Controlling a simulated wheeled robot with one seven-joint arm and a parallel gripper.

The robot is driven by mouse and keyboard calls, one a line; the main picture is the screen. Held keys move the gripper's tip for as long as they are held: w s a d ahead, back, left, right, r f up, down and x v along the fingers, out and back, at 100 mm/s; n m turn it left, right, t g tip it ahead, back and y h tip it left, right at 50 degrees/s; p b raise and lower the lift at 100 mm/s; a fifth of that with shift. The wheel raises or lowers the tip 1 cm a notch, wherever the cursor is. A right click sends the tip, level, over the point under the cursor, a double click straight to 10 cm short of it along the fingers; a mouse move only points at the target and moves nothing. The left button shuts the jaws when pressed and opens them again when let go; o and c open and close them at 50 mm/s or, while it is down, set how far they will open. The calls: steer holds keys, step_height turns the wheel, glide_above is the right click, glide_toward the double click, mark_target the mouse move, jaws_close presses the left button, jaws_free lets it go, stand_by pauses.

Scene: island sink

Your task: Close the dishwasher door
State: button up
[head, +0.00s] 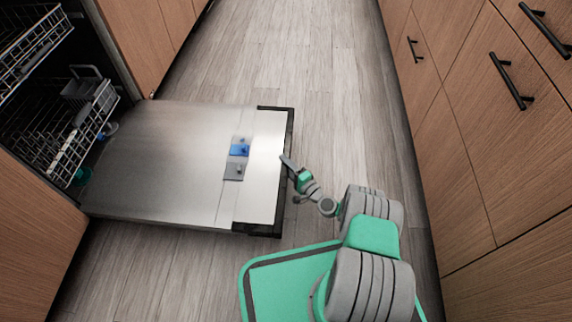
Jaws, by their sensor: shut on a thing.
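The dishwasher door (165,165) is folded down flat, with its steel inner face up, a small panel with a blue part near its free end, and a dark trim along that edge. The dishwasher (60,40) stands open at the left. My gripper (288,163) is at the middle of the door's free edge and is shut on that edge. Its finger overlaps the dark trim; the underside of the door and any lower finger are hidden.
The lower rack (75,135) and upper rack (30,45) sit inside the dishwasher at the left. Wooden cabinets with black handles (510,82) line the right side. The wooden floor (310,50) between them is clear.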

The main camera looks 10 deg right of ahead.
steer(key=shift+d, duration=0.1)
jaws_close()
steer(key=shift+d+r, duration=0.1)
stand_by(0.3)
